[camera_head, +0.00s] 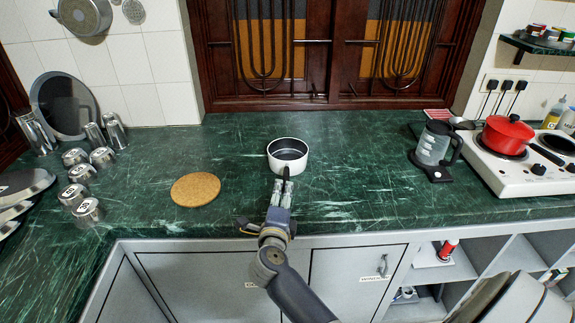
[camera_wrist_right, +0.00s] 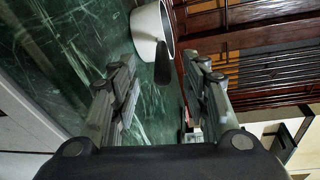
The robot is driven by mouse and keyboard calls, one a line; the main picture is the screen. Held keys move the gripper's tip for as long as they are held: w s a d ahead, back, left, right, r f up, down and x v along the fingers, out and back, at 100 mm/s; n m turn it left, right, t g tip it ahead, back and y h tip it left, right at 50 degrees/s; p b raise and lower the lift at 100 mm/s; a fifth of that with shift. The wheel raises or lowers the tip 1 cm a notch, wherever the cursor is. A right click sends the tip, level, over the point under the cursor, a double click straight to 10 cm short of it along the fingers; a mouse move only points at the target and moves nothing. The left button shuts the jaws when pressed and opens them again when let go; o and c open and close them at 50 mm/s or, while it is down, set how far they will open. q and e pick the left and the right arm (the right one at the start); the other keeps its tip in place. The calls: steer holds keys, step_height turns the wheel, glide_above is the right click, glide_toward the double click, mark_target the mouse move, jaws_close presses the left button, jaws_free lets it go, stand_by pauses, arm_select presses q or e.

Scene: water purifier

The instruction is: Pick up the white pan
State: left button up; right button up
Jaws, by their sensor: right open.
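The white pan (camera_head: 288,160) stands upright on the green marble counter, with a dark inside and a dark handle pointing toward me. My right gripper (camera_head: 279,195) is just in front of it, near the handle and over the counter's front part. In the right wrist view, the pan (camera_wrist_right: 146,26) is beyond the fingers, and its dark handle (camera_wrist_right: 163,65) points toward the gap between them. My right gripper (camera_wrist_right: 160,80) is open, with nothing between its fingers. In the head view the arm and gripper hide part of the handle. My left gripper is not in view.
A round cork mat (camera_head: 195,189) lies left of the pan. Several metal cups (camera_head: 88,208) stand farther left. A kettle (camera_head: 433,147) and a stove with a red pot (camera_head: 507,134) are at the right. The counter around the pan is clear.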

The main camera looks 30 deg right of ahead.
mark_target(287, 169)
steer(key=x, duration=0.4)
steer(key=shift+s+d+r, duration=0.1)
steer(key=shift+d, duration=0.25)
steer(key=shift+w+d, duration=0.35)
steer(key=shift+w, duration=0.05)
steer(key=shift+a, duration=0.1)
jaws_close()
